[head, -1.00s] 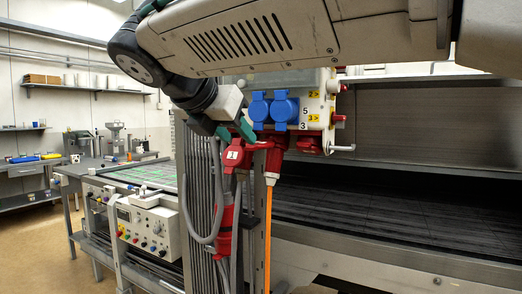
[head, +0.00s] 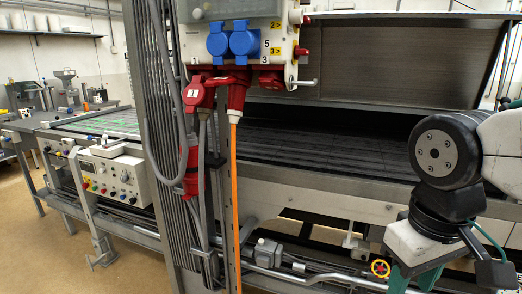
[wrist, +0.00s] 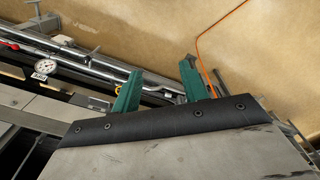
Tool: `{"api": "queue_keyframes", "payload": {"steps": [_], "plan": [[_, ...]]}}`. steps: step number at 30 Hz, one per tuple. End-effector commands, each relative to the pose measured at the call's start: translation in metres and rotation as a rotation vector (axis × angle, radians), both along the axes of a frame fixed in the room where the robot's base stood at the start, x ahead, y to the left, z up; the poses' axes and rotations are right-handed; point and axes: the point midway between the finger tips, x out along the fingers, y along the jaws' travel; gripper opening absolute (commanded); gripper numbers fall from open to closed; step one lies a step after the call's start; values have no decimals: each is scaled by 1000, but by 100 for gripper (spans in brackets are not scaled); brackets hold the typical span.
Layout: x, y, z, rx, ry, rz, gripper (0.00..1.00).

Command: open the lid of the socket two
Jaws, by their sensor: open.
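The socket box (head: 262,12) hangs at upper middle in the head view. Two blue lidded sockets (head: 243,43) sit on its front, and both lids look shut. Red sockets are along its lower edge: one at the left (head: 194,95) is marked 1, and one in the middle (head: 237,88) has an orange cable hanging from it. Another red part (head: 270,80) shows to the right. I cannot read a mark for socket two. My gripper (wrist: 160,68) is open and empty in the wrist view, its green fingers apart. In the head view it is low at the right, far from the box, partly cut off.
A metal post (head: 160,150) with grey cables stands left of the box. The dryer hood (head: 400,60) is open over a dark bed at the right. Pipes and a red-yellow handwheel (head: 380,268) lie low near my gripper. A workbench stands at the left.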

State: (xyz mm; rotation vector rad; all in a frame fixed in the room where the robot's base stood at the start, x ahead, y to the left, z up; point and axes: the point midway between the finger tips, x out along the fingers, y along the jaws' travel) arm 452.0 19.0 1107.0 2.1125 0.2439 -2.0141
Motion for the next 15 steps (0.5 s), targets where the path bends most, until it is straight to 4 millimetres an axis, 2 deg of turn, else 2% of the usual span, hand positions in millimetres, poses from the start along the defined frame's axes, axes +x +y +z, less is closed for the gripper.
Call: {"api": "queue_keyframes", "payload": {"steps": [1, 3, 7, 8, 12, 15], "plan": [[-14, -14, -8, 24, -6, -81, 44], [-26, -26, -14, 43, -17, -153, 44], [-33, -43, -10, 48, -57, -236, 44], [-33, -45, -9, 48, -63, -248, 41], [-31, -48, -12, 45, -48, -262, 2], [-26, -45, -18, 42, -4, -248, 0]]}}
